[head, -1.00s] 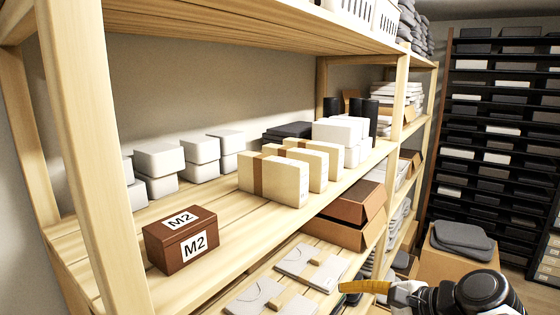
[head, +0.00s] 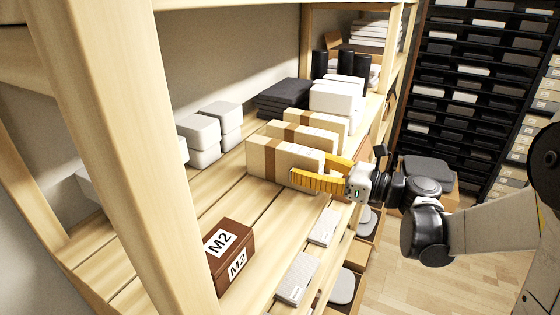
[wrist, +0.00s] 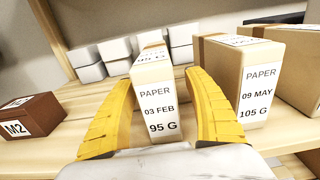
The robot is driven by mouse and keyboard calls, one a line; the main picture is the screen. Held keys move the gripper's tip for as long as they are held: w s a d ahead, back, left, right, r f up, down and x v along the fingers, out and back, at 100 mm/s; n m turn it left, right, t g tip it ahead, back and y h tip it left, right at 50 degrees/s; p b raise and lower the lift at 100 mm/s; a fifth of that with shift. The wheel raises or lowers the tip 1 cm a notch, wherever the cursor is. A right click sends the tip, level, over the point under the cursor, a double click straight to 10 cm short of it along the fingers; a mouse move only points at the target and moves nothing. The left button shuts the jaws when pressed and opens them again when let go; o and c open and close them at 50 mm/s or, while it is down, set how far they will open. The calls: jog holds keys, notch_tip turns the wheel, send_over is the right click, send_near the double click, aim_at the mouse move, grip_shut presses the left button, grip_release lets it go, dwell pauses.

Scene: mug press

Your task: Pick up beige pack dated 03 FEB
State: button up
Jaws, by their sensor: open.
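The beige pack dated 03 FEB (wrist: 157,108) stands upright in the wrist view, its end label reading PAPER, 03 FEB, 95 G. In the head view it is the nearest beige pack (head: 268,160) of a row, with a brown band. My gripper (wrist: 160,80) is open, with one yellow finger on each side of the pack's labelled end. In the head view my gripper (head: 318,174) is at the pack's right end, hiding part of it. I cannot tell whether either finger touches the pack.
A beige pack dated 09 MAY (wrist: 262,75) stands close to my right finger. Another beige pack (head: 325,122) stands farther back. A brown M2 box (head: 232,250) sits nearer on the shelf. Light grey boxes (head: 197,132) stand behind. A wooden post (head: 105,130) rises at left.

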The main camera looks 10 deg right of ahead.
aim_at(283, 160)
jog(key=x, duration=0.5)
jog(key=shift+a+p, duration=0.3)
jog(key=shift+d, duration=0.15)
grip_shut()
